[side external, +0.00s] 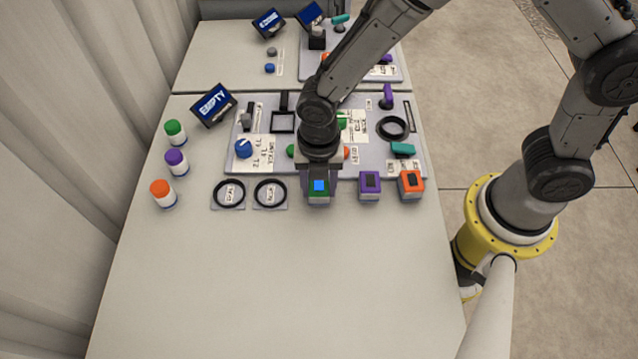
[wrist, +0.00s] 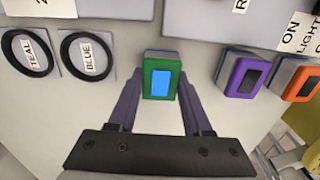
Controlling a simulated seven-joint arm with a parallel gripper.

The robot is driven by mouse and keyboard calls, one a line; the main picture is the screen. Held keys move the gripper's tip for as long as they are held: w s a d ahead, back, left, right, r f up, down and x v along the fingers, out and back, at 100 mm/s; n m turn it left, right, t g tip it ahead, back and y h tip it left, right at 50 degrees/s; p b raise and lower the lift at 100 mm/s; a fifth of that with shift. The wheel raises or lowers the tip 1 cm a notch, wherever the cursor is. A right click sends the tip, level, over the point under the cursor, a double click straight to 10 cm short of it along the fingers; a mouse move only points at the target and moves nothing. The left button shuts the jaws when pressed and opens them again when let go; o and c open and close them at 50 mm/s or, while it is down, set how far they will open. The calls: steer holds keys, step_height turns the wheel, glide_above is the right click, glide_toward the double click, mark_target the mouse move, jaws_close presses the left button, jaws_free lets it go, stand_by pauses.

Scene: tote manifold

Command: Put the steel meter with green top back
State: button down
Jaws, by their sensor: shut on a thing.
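The steel meter with a green top (side external: 319,190) has a lit blue screen and is at the front edge of the grey panel, left of the other two meters. In the wrist view the meter (wrist: 148,90) sits between my two fingers. My gripper (side external: 319,178) reaches down over it and is shut on its sides. I cannot tell whether its base touches the table. A purple-topped meter (side external: 370,187) and an orange-topped meter (side external: 411,185) stand to its right with dark screens.
The grey panel (side external: 240,165) behind carries a square black frame (side external: 283,122), a black ring (side external: 392,128), a blue knob (side external: 243,149) and teal handle (side external: 402,149). Two labelled rings (side external: 229,193) lie left. Capped jars (side external: 163,194) and an EMPTY sign (side external: 213,105) stand farther left. The front table is clear.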

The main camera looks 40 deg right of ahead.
mark_target(318, 186)
steer(key=shift+f, duration=0.1)
steer(key=shift+c, duration=1.7)
jaws_free()
steer(key=s+d+r+m+t, duration=0.1)
steer(key=d+r+m, duration=0.2)
steer(key=r, duration=0.6)
steer(key=d+r+m, duration=0.3)
steer(key=r, duration=0.6)
steer(key=s+d+r+m+t, duration=0.2)
steer(key=s+d+m, duration=0.4)
steer(key=m, duration=0.4)
steer(key=s+d+r+m+t, duration=0.2)
steer(key=s+d+r+m, duration=0.2)
steer(key=m, duration=0.7)
steer(key=s+d, duration=0.2)
steer(key=d, duration=0.1)
steer(key=shift+s+d+r+t, duration=0.25)
steer(key=shift+s+r+t, duration=0.05)
steer(key=shift+s+r, duration=0.1)
